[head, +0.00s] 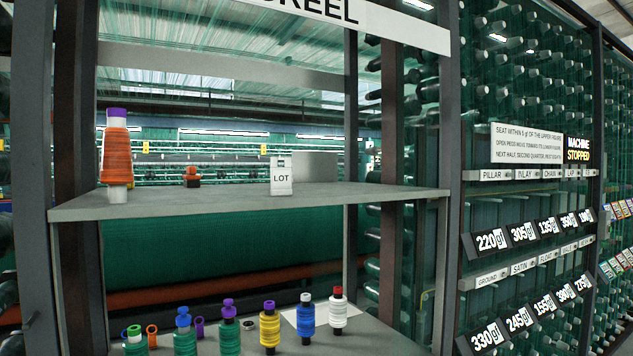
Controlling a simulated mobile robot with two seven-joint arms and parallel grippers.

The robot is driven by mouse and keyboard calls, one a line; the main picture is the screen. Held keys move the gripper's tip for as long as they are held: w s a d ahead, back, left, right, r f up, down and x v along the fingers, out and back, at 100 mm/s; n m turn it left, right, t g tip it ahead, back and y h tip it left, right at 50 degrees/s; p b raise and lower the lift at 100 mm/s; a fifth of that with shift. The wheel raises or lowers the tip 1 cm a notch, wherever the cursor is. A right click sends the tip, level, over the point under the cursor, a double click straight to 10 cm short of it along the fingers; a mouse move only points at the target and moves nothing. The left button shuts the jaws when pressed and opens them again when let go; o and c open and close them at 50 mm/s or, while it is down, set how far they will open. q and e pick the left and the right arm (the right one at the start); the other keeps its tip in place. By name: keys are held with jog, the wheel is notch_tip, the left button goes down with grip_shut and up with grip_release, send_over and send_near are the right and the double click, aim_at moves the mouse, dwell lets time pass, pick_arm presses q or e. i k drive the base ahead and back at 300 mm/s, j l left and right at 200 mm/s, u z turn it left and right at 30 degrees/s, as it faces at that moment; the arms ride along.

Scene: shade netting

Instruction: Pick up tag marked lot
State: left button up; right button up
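The tag marked LOT (281,177) is a small white upright card with a dark patch near its top. Neither of my grippers shows in the head view.
On the same shelf stand an orange spool (117,160) with a purple top and a small orange-and-black object (192,177). Several coloured spools, including a yellow one (270,328), stand below. Frame posts (72,180) flank the shelf; weight-labelled holders (491,240) are at right.

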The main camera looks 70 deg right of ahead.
aim_at(280, 177)
jog(key=z, duration=0.4)
jog(key=k+l+z, duration=0.1)
jog(key=z, duration=0.3)
jog(key=k+l+z, duration=0.1)
jog(key=z, duration=0.3)
jog(key=i+z, duration=0.1)
jog(key=z, duration=0.45)
jog(key=i+l+u, duration=0.25)
jog(key=l, duration=0.15)
jog(key=i+l+u, duration=0.1)
jog(key=l+u, duration=0.15)
jog(key=l, duration=0.15)
jog(key=i+l+u, duration=0.1)
jog(key=l+u, duration=0.15)
jog(key=l, duration=0.15)
